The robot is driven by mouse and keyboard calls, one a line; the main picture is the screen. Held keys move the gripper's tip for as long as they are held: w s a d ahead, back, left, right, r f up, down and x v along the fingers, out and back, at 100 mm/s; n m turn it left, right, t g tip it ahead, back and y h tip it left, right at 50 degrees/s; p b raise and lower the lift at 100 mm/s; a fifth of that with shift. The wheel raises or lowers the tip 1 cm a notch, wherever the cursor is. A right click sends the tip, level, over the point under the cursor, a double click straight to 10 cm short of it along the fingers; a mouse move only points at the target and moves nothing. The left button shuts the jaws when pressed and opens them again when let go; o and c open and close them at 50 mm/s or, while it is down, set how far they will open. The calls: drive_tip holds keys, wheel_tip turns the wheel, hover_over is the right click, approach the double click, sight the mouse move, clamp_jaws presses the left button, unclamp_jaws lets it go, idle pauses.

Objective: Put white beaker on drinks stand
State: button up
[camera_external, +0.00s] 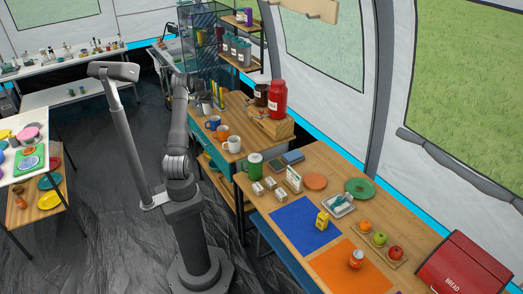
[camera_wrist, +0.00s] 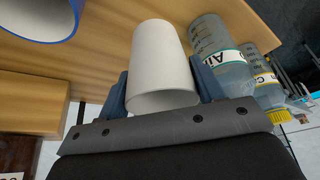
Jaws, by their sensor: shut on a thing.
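A white beaker (camera_wrist: 160,55) fills the middle of the wrist view, its wide end toward the camera. My gripper (camera_wrist: 160,88) is shut on it, one blue-grey finger on each side. In the external view my gripper is small, near the far end of the wooden counter, and its jaws are hard to make out. A wooden stand (camera_external: 282,127), probably the drinks stand, is on the counter with a red jar (camera_external: 278,98) and a dark jar (camera_external: 261,93). A wooden block (camera_wrist: 30,105), possibly this stand, shows at the left of the wrist view.
A clear labelled bottle (camera_wrist: 220,50) and a yellow-capped one (camera_wrist: 270,95) stand close to the right finger. Blue (camera_external: 213,122), orange (camera_external: 222,132) and white (camera_external: 234,145) mugs line the counter's near edge. A shelf rack (camera_external: 240,48) rises behind.

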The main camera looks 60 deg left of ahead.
drive_tip(key=a+f, duration=0.1)
drive_tip(key=s+a+f, duration=0.1)
drive_tip(key=a, duration=0.1)
drive_tip(key=shift+s, duration=0.2)
drive_tip(key=shift+f, duration=2)
drive_tip(key=o, duration=1)
drive_tip(key=shift+f, duration=0.15)
drive_tip(key=shift+c, duration=0.2)
drive_tip(key=v, duration=1.2)
drive_tip(key=shift+a, duration=0.1)
